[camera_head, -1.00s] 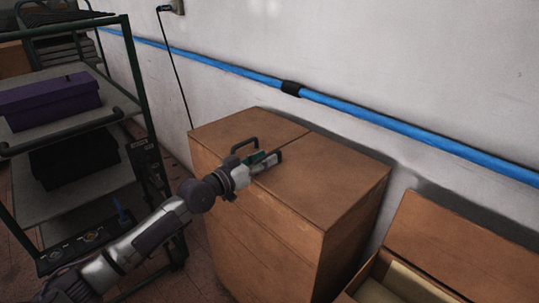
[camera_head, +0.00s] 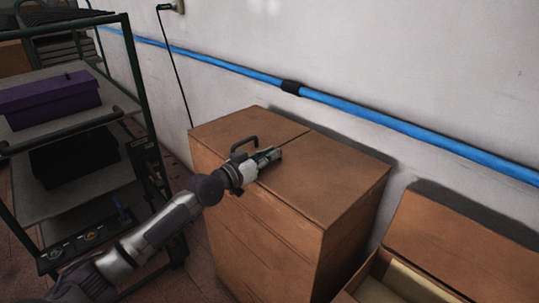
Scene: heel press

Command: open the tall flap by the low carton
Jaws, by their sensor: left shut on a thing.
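The tall brown carton (camera_head: 265,235) stands against the wall, its top closed. A seam crosses the top, parting a left flap (camera_head: 225,128) from a larger right flap (camera_head: 325,175). My right gripper is not in view.
A green-framed rack (camera_head: 143,85) with a purple box (camera_head: 48,98) and a black box (camera_head: 75,155) stands at the left. A blue pipe (camera_head: 390,121) runs along the wall behind the carton. The wall is close behind both cartons.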

